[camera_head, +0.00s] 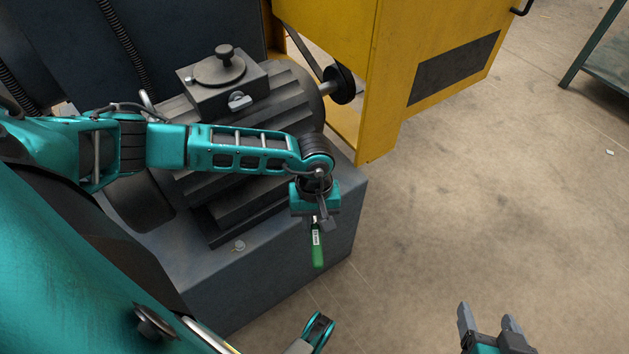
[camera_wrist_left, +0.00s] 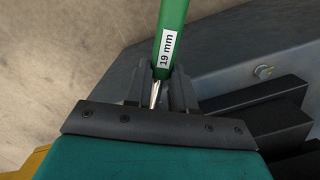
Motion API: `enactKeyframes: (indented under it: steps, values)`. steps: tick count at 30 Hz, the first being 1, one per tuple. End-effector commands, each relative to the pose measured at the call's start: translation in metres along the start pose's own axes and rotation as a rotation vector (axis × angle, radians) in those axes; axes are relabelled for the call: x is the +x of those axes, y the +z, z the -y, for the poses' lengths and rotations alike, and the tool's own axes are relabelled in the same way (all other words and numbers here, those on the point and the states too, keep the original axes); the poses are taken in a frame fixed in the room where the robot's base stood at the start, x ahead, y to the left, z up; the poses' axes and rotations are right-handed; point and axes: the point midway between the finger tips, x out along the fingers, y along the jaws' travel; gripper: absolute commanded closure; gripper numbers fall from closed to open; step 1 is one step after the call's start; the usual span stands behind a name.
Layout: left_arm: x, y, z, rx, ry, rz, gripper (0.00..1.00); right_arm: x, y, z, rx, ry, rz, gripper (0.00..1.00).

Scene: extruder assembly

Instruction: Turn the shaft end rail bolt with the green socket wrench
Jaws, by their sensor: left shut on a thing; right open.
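The green socket wrench (camera_head: 317,246) is held by my left gripper (camera_head: 324,218), at the right side of the motor's base. In the left wrist view its green handle (camera_wrist_left: 172,35), labelled 19 mm, points up and away from the fingers. The left gripper (camera_wrist_left: 164,90) is shut on its metal shank. The socket end is hidden behind the gripper. One bolt (camera_head: 239,246) shows on the base left of the gripper, and also in the left wrist view (camera_wrist_left: 263,71). No bolt is visible beneath the gripper. My right gripper (camera_head: 488,322) is open and empty over the floor.
The grey motor (camera_head: 285,95) sits on a dark grey base (camera_head: 285,285), with its shaft pulley (camera_head: 341,85) by the yellow machine housing (camera_head: 385,70). My left arm crosses over the motor. The floor (camera_head: 480,190) at right is mostly clear.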

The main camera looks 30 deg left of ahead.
Motion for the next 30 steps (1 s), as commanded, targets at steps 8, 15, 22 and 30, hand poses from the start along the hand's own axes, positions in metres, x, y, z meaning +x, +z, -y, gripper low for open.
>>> enactKeyframes:
  steps: [8, 15, 22, 30]
  values:
    - [-0.001, 0.0, 0.0, -0.001, 0.001, 0.0, 1.0, 0.0, 0.0, 0.0, 0.0, 0.0, -0.001, 0.29]
    - [0.003, -0.001, 0.0, -0.001, 0.001, 0.0, 1.0, 0.001, 0.002, 0.0, -0.002, 0.0, -0.001, 0.29]
    - [0.009, -0.001, 0.0, -0.001, 0.001, 0.0, 1.0, 0.004, 0.007, -0.001, -0.007, -0.001, 0.0, 0.29]
    - [0.016, -0.002, 0.0, -0.001, 0.001, 0.0, 1.0, 0.008, 0.012, -0.001, -0.007, -0.001, 0.0, 0.29]
